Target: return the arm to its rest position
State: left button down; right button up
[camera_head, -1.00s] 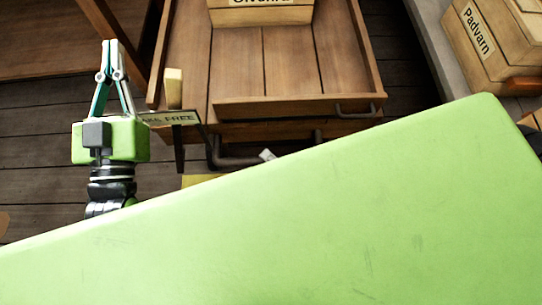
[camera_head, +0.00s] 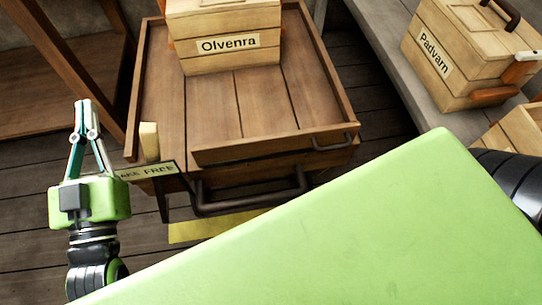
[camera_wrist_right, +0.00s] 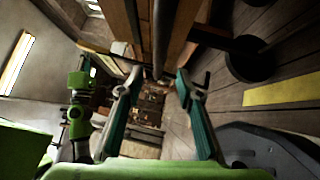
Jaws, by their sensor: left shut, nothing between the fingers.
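My left gripper (camera_head: 84,104) is at the left of the head view, pointing up the picture, with its fingertips together and nothing between them. It is to the left of the wooden cart and apart from it. My right gripper (camera_wrist_right: 159,74) shows in the right wrist view with its two fingers spread apart and nothing held between them. The right gripper is not in the head view; only a black ribbed part of my arm shows at the right edge. A large green part of my body hides the lower middle of the head view.
A wooden cart (camera_head: 215,118) with a dark handle carries a crate labelled Olvenra (camera_head: 228,62). A crate labelled Padvarn (camera_head: 462,63) stands on a grey bench (camera_head: 383,40). A yellow floor strip (camera_head: 205,229) lies before the cart.

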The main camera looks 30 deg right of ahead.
jog(key=shift+v, duration=1.15)
